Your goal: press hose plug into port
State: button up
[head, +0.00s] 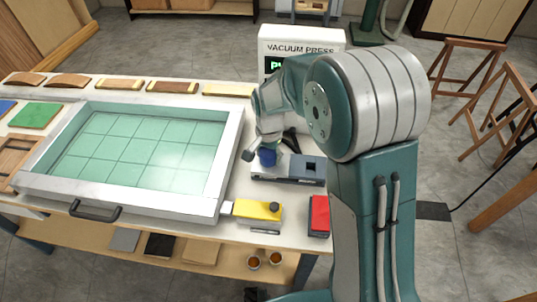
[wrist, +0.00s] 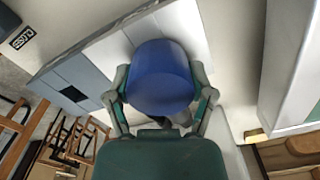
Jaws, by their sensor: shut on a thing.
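The blue hose plug (wrist: 161,72) is a short, wide cylinder between the two fingers of my gripper (wrist: 160,92), which is shut on it. My arm hides part of this area.
The vacuum press unit (head: 301,42) stands behind my arm. A white frame (head: 219,170) with a green gridded sheet fills the bench's left. A yellow block (head: 257,210) and a red block (head: 319,214) lie near the front edge. Curved wood pieces (head: 172,87) line the back.

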jog(key=o, duration=1.1)
jog(key=shift+o, duration=0.2)
notch_tip(320, 180, up, 12)
jog(key=s+d+r+n+t, duration=0.3)
jog(key=s+d+r, duration=0.45)
jog(key=s, duration=0.35)
jog(key=s+d+n+t, duration=0.2)
jog(key=s+d+n, duration=0.1)
jog(key=s, duration=0.9)
jog(key=shift+s+d+r+n+t, duration=0.2)
jog(key=shift+s+d+n+t, duration=0.15)
jog(key=shift+d, duration=0.2)
